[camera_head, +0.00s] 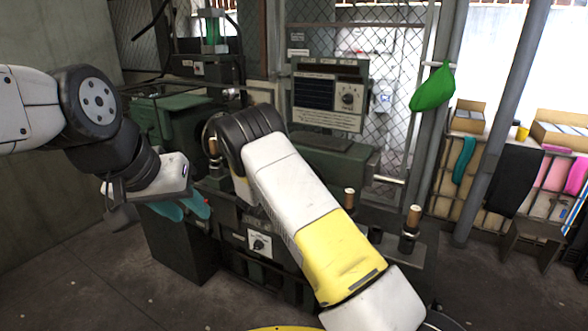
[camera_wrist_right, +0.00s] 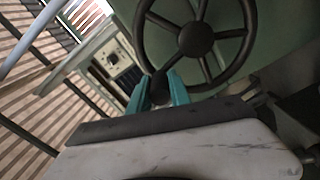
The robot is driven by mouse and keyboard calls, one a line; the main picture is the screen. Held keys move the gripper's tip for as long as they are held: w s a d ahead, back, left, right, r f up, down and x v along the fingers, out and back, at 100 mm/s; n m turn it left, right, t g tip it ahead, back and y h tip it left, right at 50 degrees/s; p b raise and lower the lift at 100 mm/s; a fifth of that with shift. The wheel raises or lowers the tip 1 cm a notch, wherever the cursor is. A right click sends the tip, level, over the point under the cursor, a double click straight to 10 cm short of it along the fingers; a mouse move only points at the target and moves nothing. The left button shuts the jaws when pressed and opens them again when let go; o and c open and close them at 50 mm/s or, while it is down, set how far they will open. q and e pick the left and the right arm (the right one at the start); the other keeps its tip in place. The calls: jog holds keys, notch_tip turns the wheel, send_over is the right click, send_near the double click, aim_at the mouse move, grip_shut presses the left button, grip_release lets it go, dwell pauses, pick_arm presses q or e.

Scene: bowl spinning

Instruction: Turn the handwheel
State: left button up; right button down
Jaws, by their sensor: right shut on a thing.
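The dark handwheel (camera_wrist_right: 196,40), with a round hub and spokes, fills the top of the right wrist view in front of a green machine housing. My right gripper (camera_wrist_right: 159,90) has its teal fingers on both sides of a dark handle (camera_wrist_right: 159,86) at the wheel's lower left rim and is shut on it. In the head view my right arm covers most of the wheel and hides the right gripper. My left gripper (camera_head: 184,207) hangs at the left in front of the machine, its teal fingers apart and empty, clear of the wheel.
The green machine (camera_head: 172,112) has a control panel (camera_head: 328,95) behind my right arm. Short posts with brown tops (camera_head: 413,216) stand on its front right. A grey pole (camera_head: 505,120) and shelves with boxes are at the right. Floor is clear at lower left.

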jog(key=shift+w+a+f+n, duration=0.25)
jog(key=shift+a+n, duration=0.15)
jog(key=shift+n, duration=0.3)
jog(key=shift+w+a+f+n, duration=0.1)
jog(key=shift+w+a+n, duration=0.1)
jog(key=shift+a+n, duration=0.35)
jog(key=shift+d+n, duration=0.1)
jog(key=shift+n, duration=0.15)
jog(key=c, duration=1.2)
grip_release()
jog(key=v, duration=0.7)
jog(key=shift+s+a, duration=0.2)
jog(key=shift+s, duration=0.15)
